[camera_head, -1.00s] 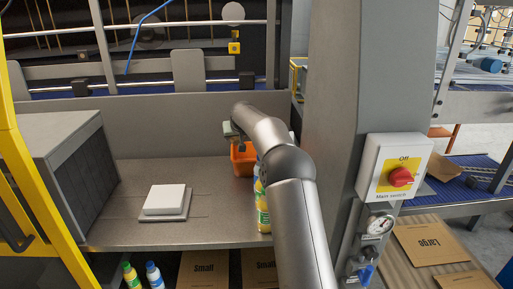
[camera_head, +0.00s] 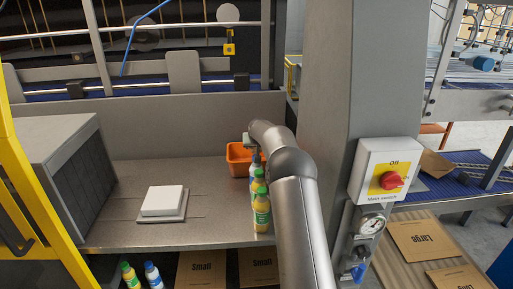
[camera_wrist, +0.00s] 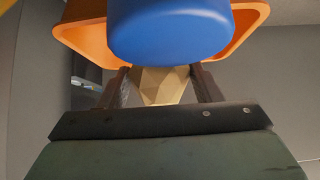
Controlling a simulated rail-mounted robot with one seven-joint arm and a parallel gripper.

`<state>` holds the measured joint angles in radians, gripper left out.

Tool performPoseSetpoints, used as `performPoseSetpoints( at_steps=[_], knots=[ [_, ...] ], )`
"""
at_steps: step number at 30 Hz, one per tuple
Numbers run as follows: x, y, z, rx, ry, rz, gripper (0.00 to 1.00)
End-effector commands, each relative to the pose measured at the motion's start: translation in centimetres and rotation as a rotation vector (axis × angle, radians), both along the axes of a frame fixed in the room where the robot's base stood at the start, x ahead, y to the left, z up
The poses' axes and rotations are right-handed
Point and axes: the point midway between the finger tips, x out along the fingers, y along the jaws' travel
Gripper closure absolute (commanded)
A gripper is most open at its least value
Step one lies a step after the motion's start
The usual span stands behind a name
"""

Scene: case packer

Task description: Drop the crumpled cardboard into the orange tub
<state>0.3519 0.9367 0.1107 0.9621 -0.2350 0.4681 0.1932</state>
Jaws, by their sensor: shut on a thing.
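The orange tub (camera_head: 237,154) stands on the grey worktop near the back wall, partly hidden by bottles and my arm. Its rim also shows at the top of the wrist view (camera_wrist: 87,37). My gripper (camera_wrist: 160,82) is shut on the tan, faceted crumpled cardboard (camera_wrist: 160,88), which sits between its two dark fingers. The cardboard is hidden in the head view, where my wrist is over the right side of the tub. A large blue rounded thing (camera_wrist: 170,30) covers much of the tub in the wrist view.
Several bottles (camera_head: 261,208) stand close in front of the tub, beside my arm. A white-topped square plate (camera_head: 163,201) lies on the worktop to the left. A grey column with the main switch (camera_head: 389,180) is at the right.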

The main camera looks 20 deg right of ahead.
Motion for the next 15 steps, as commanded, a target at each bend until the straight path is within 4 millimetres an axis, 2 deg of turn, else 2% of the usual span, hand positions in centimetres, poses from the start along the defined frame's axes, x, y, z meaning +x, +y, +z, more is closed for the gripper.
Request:
performPoseSetpoints(
  at_steps=[3,15],
  knots=[
    [0.0,0.0,-1.2,-0.001,0.0,0.001,0.67],
    [0.0,0.0,-1.9,0.0,0.0,0.001,0.67]
  ],
)
